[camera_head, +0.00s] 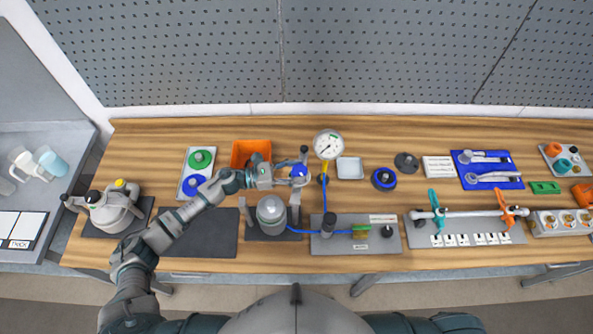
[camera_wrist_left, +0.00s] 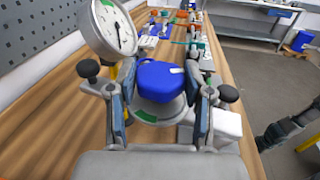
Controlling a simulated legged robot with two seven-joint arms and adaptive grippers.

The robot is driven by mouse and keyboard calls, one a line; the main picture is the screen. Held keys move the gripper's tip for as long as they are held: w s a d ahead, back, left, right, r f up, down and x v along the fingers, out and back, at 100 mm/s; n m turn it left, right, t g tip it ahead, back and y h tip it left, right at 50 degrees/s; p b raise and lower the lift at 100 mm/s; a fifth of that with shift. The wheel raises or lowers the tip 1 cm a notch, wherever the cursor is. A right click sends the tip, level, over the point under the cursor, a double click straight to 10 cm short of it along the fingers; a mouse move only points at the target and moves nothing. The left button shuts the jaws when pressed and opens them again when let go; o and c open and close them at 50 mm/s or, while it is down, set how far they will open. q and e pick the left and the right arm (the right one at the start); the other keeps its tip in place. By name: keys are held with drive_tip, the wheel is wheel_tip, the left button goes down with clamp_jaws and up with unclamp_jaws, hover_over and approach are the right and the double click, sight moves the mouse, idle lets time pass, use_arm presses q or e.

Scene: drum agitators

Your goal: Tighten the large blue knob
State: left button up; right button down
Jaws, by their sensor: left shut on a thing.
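A large blue knob (camera_head: 299,171) sits between the fingers of my left gripper (camera_head: 301,170), above the bench behind the grey pot. In the left wrist view, the blue knob (camera_wrist_left: 160,82) fills the space between the two fingertips, with one finger on each side. My left gripper (camera_wrist_left: 160,105) is shut on it. Below the knob is a round grey part with a green mark (camera_wrist_left: 145,116); whether the knob is attached to it I cannot tell. My right gripper is not in view.
A pressure gauge (camera_head: 328,145) stands close to the right of my left gripper. An orange bin (camera_head: 240,147) is behind my wrist, and a grey pot (camera_head: 271,210) stands in front. The pegboard (camera_head: 300,50) bounds the back.

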use_arm(q)
drive_tip(key=o, duration=0.9)
drive_tip(key=shift+w+a+r, duration=0.2)
drive_tip(key=shift+w+a, duration=0.1)
drive_tip(key=shift+a, duration=0.05)
drive_tip(key=shift+o, duration=1.3)
drive_tip(key=shift+a+f, duration=0.1)
drive_tip(key=shift+a, duration=0.05)
drive_tip(key=shift+a+f, duration=0.1)
drive_tip(key=shift+a, duration=0.05)
drive_tip(key=s+a, duration=0.1)
drive_tip(key=a, duration=1.1)
drive_tip(key=shift+s+a, duration=0.15)
drive_tip(key=shift+s, duration=0.2)
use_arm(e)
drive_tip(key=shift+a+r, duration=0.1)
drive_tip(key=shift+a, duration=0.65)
